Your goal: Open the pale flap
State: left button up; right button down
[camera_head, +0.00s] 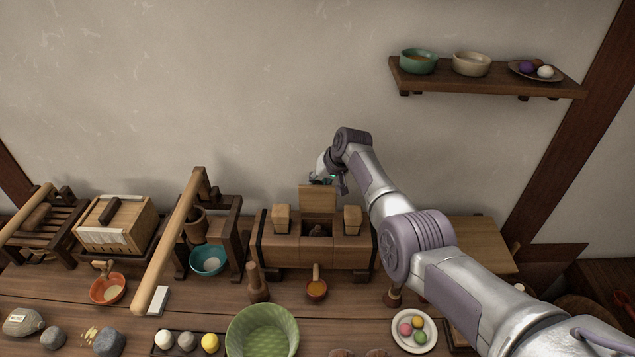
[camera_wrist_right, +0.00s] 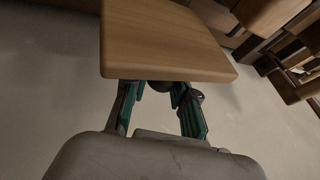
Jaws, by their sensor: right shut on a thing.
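The pale flap (camera_head: 318,201) is a light wooden panel. It stands raised at the back of a wooden box (camera_head: 290,252) in the head view, with an opening in front of it. In the right wrist view the flap (camera_wrist_right: 165,38) fills the top middle. My right gripper (camera_head: 326,179) is at the flap's upper edge. In the wrist view its green-lined fingers (camera_wrist_right: 157,92) reach under the flap's near edge, around a small dark part there. The exact grip is mostly hidden by the flap. My left gripper is in neither view.
Two wooden blocks (camera_head: 282,219) (camera_head: 352,220) flank the opening. A slanted wooden beam (camera_head: 172,240) stands to the left. A green bowl (camera_head: 262,335), a wooden scoop (camera_head: 316,289) and a plate of coloured balls (camera_head: 414,346) are in front. My right arm covers the right side.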

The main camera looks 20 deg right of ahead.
jog(key=shift+d+f, duration=0.1)
jog(key=shift+f, duration=0.1)
jog(key=c, duration=1.1)
grip_release()
jog(key=shift+f, duration=0.1)
jog(key=shift+o, duration=0.9)
jog(key=shift+w+f, duration=0.1)
jog(key=shift+w, duration=0.05)
jog(key=shift+r, duration=0.25)
jog(key=shift+v, duration=0.9)
jog(key=v, duration=1)
jog(key=shift+d+f, duration=0.1)
